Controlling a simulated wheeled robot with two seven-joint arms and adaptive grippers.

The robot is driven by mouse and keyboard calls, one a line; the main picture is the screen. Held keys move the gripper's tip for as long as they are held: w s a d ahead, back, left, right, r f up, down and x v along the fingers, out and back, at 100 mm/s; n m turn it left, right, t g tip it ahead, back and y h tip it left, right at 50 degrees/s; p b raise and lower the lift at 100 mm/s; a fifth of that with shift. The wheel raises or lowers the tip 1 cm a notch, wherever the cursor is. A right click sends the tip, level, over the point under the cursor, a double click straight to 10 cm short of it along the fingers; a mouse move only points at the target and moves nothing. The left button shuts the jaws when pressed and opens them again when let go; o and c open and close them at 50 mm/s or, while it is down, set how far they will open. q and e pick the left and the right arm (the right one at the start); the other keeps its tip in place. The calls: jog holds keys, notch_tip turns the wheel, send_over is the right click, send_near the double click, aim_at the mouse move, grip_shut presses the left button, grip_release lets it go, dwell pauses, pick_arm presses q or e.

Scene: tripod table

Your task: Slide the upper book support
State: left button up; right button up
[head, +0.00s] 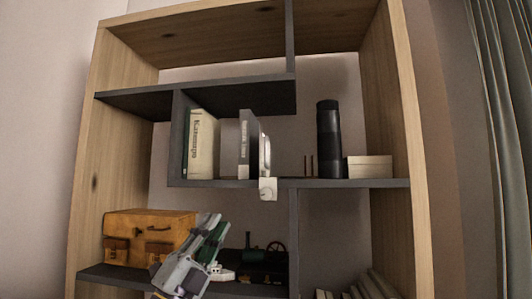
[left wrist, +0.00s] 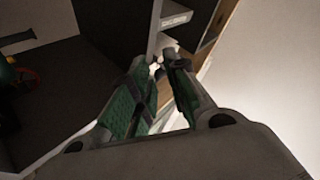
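The upper book support (head: 264,156) is a thin pale upright piece on the middle shelf, right of the books. A small white block (head: 267,189) sits at its foot over the shelf's front edge. A grey book (head: 247,140) stands just left of it, and a cream book (head: 201,145) stands farther left. My left gripper (head: 214,232) is below and left of the support, in front of the lower shelf. Its green-padded fingers point upward. In the left wrist view the left gripper (left wrist: 162,62) shows a narrow gap between its fingers, with nothing clearly held. My right gripper is out of view.
A dark cylinder (head: 328,139) and a cream box (head: 369,167) stand right on the middle shelf (head: 220,183). An orange case (head: 148,236) and a dark toy train (head: 258,262) are on the lower shelf. A dark vertical divider (head: 294,235) stands below the middle shelf.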

pick_arm(q)
jog(key=s+d+r+m+g+h, duration=0.7)
jog(key=d+r+m+g+h, duration=0.15)
jog(key=m+g, duration=0.9)
jog(key=w+a+r+m+t+y, duration=0.1)
jog(key=a+r+m+t+y, duration=0.2)
jog(key=y, duration=0.9)
jog(key=a+r+t, duration=0.3)
jog(key=r+t, duration=0.2)
jog(key=r, duration=0.1)
jog(key=shift+a+r, duration=0.15)
jog(key=shift+r, duration=0.05)
jog(key=shift+w, duration=0.2)
